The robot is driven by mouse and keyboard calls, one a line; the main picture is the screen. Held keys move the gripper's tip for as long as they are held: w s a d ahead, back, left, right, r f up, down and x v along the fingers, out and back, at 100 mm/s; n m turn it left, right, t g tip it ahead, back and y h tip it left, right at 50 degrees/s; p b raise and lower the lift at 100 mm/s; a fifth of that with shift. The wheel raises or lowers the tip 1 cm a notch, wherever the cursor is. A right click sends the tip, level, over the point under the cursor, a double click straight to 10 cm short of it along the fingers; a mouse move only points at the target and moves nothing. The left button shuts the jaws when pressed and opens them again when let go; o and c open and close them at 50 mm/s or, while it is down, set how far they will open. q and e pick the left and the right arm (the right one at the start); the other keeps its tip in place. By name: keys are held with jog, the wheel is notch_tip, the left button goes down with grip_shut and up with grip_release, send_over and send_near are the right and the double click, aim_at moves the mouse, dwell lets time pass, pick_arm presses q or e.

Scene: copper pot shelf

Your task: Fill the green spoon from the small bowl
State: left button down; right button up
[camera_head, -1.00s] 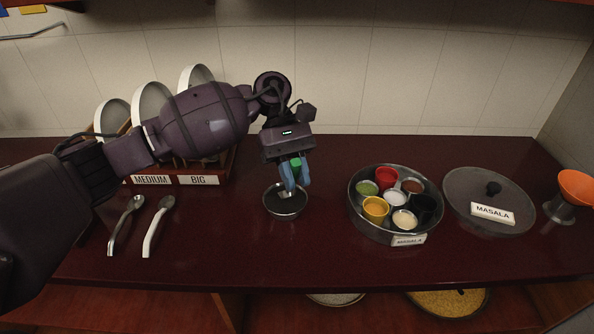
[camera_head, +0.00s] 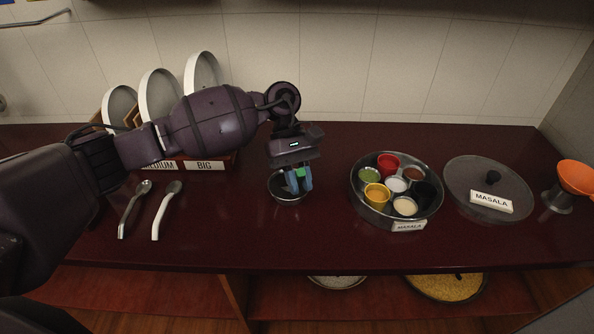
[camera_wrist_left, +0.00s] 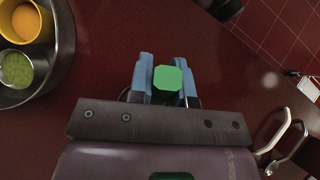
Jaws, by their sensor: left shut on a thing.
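My left gripper (camera_head: 299,181) is shut on the green spoon (camera_head: 300,173), whose green handle end shows between the blue fingertips. The green end also shows in the left wrist view (camera_wrist_left: 168,78). The small metal bowl (camera_head: 287,196) stands on the dark red counter, directly under the gripper. The fingertips are at or over its right side, and the spoon's lower end is hidden behind them. I cannot tell whether the spoon holds anything or touches the bowl's contents. In the wrist view the bowl is mostly hidden behind the gripper. My right gripper is not in view.
A round masala tray (camera_head: 366,213) with several coloured cups stands right of the bowl, with its lid (camera_head: 470,187) and an orange-topped container (camera_head: 575,176) beyond.

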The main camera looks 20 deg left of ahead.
pick_arm(q)
jog(key=shift+s+d+t+y, duration=0.1)
jog(key=shift+t+y, duration=0.2)
jog(key=shift+t, duration=0.1)
jog(key=shift+s+d+f+t+y+p, duration=0.15)
jog(key=shift+s+f+t+y+p, duration=0.1)
jog(key=shift+f+t+y+p, duration=0.6)
jog(key=shift+s+d+f+t+p, duration=0.1)
jog(key=shift+f+t+p, duration=0.15)
jog(key=shift+p, duration=0.2)
jog(key=t+y, duration=0.1)
jog(key=s+t+y, duration=0.1)
jog(key=shift+d+f+t, duration=0.4)
jog(key=shift+s+d+r+t+y+p, duration=0.15)
jog(key=shift+r+t+y+p, duration=0.2)
jog(key=shift+r+p, duration=0.7)
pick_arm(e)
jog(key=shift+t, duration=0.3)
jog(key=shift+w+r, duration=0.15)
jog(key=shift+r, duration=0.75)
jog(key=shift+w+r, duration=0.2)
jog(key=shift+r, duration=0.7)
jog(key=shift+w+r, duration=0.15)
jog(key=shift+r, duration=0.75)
pick_arm(q)
jog(key=shift+r, duration=0.15)
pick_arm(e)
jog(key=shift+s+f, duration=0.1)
